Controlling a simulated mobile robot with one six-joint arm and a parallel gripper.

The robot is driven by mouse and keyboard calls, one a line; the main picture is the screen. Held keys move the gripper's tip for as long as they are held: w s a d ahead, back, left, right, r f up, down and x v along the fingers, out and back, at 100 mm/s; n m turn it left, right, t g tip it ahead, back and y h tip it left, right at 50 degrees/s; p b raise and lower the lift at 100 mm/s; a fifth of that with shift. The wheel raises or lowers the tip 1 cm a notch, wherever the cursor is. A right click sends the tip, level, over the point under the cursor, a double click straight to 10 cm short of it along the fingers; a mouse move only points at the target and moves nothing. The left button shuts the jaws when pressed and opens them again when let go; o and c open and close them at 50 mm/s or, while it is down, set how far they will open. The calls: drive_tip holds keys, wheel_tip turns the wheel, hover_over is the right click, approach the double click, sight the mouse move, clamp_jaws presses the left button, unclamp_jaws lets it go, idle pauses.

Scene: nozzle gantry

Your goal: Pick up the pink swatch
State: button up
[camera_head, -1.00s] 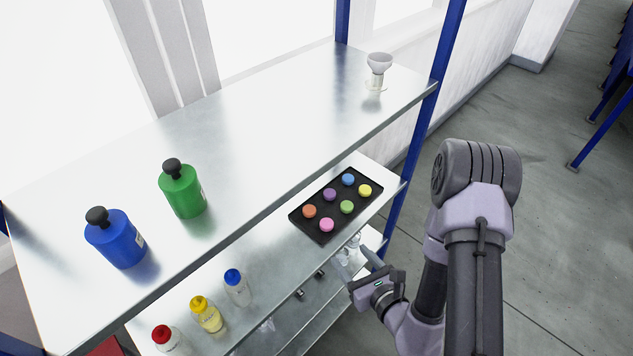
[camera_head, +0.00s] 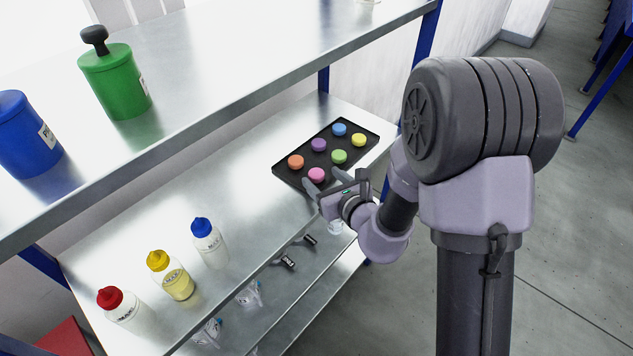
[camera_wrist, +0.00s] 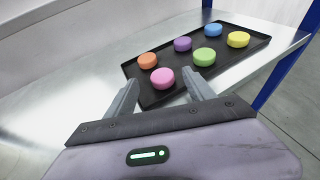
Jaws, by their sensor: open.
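The pink swatch (camera_head: 316,174) is a small round disc at the near edge of a black tray (camera_head: 285,172). In the wrist view the pink swatch (camera_wrist: 162,78) sits ahead of my gripper, roughly between the lines of its two fingers. My gripper (camera_head: 325,181) is open and empty, at the near side of the tray. In the wrist view my gripper (camera_wrist: 160,96) shows both fingers spread apart, with the tips close to the tray's near edge. I cannot tell the exact gap between the fingertips and the swatch.
Orange (camera_head: 296,161), purple (camera_head: 318,145), green (camera_head: 339,156), blue (camera_head: 339,129) and yellow (camera_head: 358,139) swatches share the tray. The upper shelf (camera_head: 210,95) overhangs behind, and a blue post (camera_head: 425,40) stands at right. Bottles, including a yellow-capped one (camera_head: 175,280), stand at left.

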sight(316, 172)
drive_tip(key=x, duration=0.3)
drive_tip(key=shift+w+f+b, duration=0.2)
drive_tip(key=shift+f+b, duration=0.1)
drive_tip(key=shift+b, duration=0.05)
drive_tip(key=shift+c, duration=0.2)
clamp_jaws()
drive_tip(key=shift+r, duration=0.1)
